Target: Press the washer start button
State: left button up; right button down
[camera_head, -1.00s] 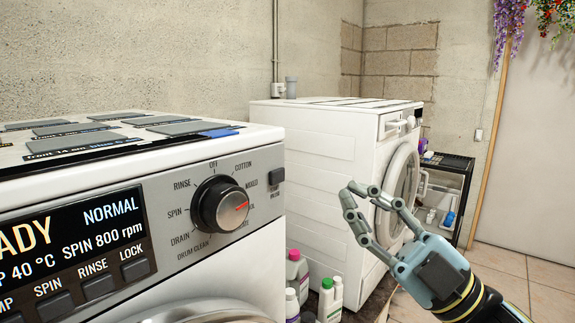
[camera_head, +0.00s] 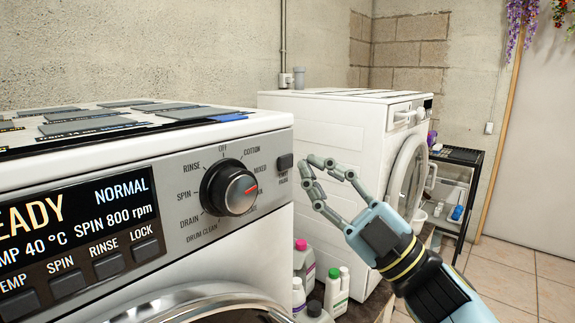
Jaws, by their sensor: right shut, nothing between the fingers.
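The near washer (camera_head: 265,250) fills the left and middle of the head view. Its display (camera_head: 75,215) reads "READY", "NORMAL" and "SPIN 800 rpm". A round black and silver dial (camera_head: 229,188) sits on the panel, its red mark pointing right. A small dark start button (camera_head: 285,162) is right of the dial, near the panel's right edge; the label under it is too small to read surely. My right gripper (camera_head: 312,172) is shut and empty, its fingertips just right of the button. They look close to it, but I cannot tell whether they touch. My left gripper is out of view.
A second white washer (camera_head: 330,135) stands behind to the right. Several detergent bottles (camera_head: 337,292) stand between the machines. A dark shelf (camera_head: 455,190) is at the right, by the wall. Tiled floor (camera_head: 520,275) is clear at the lower right.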

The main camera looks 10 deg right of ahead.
aim_at(286, 162)
jog(key=shift+w+a, duration=0.5)
jog(key=shift+w, duration=0.1)
jog(key=shift+w+a+r, duration=0.1)
jog(key=shift+w, duration=0.05)
dwell(1.0)
jog(key=shift+w+a, duration=0.2)
